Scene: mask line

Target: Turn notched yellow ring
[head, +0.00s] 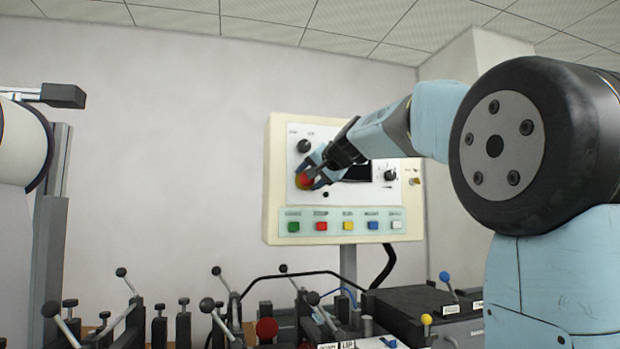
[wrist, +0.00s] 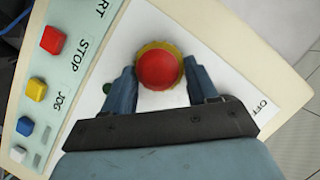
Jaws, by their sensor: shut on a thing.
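The notched yellow ring (wrist: 158,45) encircles a round red button (wrist: 157,70) on the white face of the control panel. In the head view the red button (head: 304,181) shows at the panel's left side, with the ring partly hidden by my fingers. My gripper (wrist: 160,74) has one blue finger on each side of the ring and is shut on it. In the head view my gripper (head: 312,170) reaches the panel from the right. The contact at the fingertips is partly hidden, and the notches are too small to make out.
The cream panel (head: 272,160) carries dark knobs (head: 304,146) above and to the right (head: 390,175). A row of coloured push buttons (head: 347,226) runs below. Several ball-topped levers (head: 207,305) crowd the machine below the panel. The wall to the left is bare.

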